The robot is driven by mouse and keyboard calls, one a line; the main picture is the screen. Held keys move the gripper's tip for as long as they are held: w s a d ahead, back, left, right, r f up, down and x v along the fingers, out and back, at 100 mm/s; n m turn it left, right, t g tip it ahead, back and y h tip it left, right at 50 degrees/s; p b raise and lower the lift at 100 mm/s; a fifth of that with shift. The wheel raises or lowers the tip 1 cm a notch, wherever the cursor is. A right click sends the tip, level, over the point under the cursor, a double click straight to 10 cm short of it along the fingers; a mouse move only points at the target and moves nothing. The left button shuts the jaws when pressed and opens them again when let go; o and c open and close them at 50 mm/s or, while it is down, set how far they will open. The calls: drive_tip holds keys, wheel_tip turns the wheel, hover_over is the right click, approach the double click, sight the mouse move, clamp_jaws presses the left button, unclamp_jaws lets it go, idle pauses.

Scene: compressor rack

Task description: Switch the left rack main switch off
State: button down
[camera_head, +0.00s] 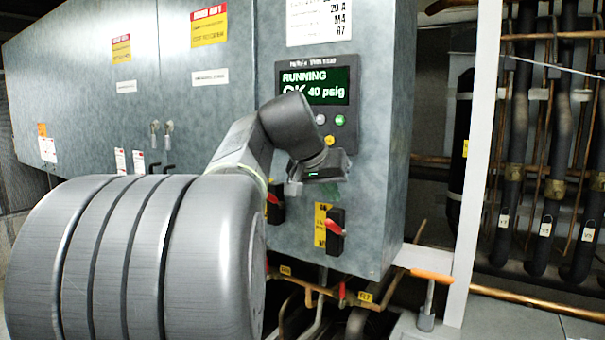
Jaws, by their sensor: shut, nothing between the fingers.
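Two black rotary switches with red handles sit low on the front of the grey cabinet (370,150). The left rack main switch (276,207) is partly hidden behind my arm, and its red handle looks slanted. The right switch (336,238) is in clear view on a yellow plate, its red handle slanted. My gripper (294,188) is shut and empty. In the picture it is just above and right of the left switch. I cannot tell whether it touches the switch or the panel.
A display panel (318,88) above the switches reads "RUNNING" and "40 psig". Pipes with red-handled valves (342,290) run below the cabinet. An orange-handled valve (432,276) stands at the lower right, near a white post (480,150). Large pipes stand behind it.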

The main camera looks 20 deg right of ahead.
sight(336, 229)
drive_tip(key=shift+s+a+f, duration=0.3)
drive_tip(key=shift+s+f, duration=0.2)
drive_tip(key=shift+f, duration=0.1)
drive_tip(key=shift+s+a+f, duration=0.3)
drive_tip(key=shift+s+f, duration=0.15)
drive_tip(key=shift+f, duration=0.55)
drive_tip(key=shift+s, duration=0.1)
drive_tip(key=shift+a+f+b, duration=0.1)
drive_tip(key=shift+f+b, duration=0.05)
drive_tip(key=shift+b, duration=0.3)
drive_tip(key=shift+s+f+b, duration=0.1)
drive_tip(key=shift+f+b, duration=0.05)
drive_tip(key=shift+b, duration=0.2)
drive_tip(key=shift+a, duration=0.1)
